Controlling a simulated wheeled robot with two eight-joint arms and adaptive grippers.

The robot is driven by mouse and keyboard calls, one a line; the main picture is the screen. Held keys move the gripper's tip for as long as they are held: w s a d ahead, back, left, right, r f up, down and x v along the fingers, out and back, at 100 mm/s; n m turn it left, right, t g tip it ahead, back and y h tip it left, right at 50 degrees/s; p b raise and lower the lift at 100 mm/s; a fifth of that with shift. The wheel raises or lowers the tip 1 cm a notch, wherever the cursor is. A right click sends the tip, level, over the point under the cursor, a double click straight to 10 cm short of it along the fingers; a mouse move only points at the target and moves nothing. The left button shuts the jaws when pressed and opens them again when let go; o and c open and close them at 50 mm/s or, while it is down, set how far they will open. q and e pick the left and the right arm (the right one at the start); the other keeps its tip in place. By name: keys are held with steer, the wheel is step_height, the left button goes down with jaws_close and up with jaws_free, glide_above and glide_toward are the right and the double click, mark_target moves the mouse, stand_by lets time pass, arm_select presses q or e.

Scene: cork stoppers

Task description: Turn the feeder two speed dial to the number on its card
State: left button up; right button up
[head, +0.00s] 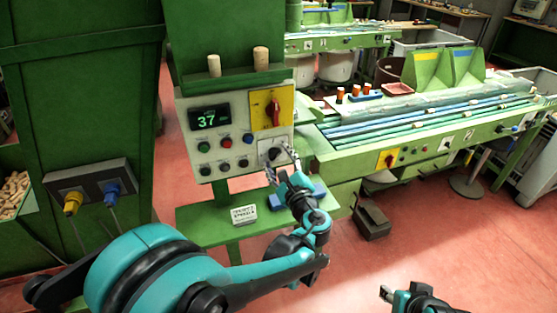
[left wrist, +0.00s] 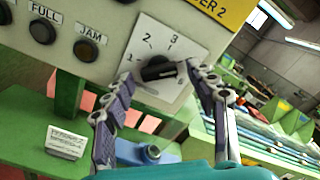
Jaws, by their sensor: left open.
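The feeder two speed dial is a black knob (left wrist: 158,69) on a white plate with numbers around it; 1, 2 and 3 can be read. In the head view the dial (head: 272,154) sits at the panel's lower right, partly behind my left gripper (head: 281,164). That gripper is open, and in the left wrist view its fingers (left wrist: 160,76) stand on either side of the knob; I cannot tell whether they touch it. The card (head: 243,214) stands on the green shelf below; its small print is unreadable. My right gripper (head: 386,294) is at the bottom right, far from the panel.
The panel has a display reading 37 (head: 209,117), a red switch on yellow (head: 272,110) and several buttons (head: 204,146). A blue object (left wrist: 148,152) lies on the shelf near the left gripper. Two corks stand above the panel. A green feeder table (head: 420,135) is at right.

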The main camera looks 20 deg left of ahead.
arm_select(q)
steer(key=v, duration=1.2)
steer(key=s+a+f+n+g+h, duration=0.4)
steer(key=s+a+f+n+g, duration=0.3)
steer(key=a+f+n, duration=0.3)
steer(key=s+d+f+n+h, duration=0.1)
steer(key=s+d+n+h, duration=0.1)
steer(key=s+n+h, duration=0.4)
steer(key=s+n, duration=0.2)
steer(key=n, duration=0.3)
steer(key=shift+s+d+g, duration=0.25)
steer(key=shift+s+g, duration=0.1)
steer(key=shift+g, duration=0.05)
steer(key=shift+f, duration=0.2)
steer(key=shift+c, duration=0.3)
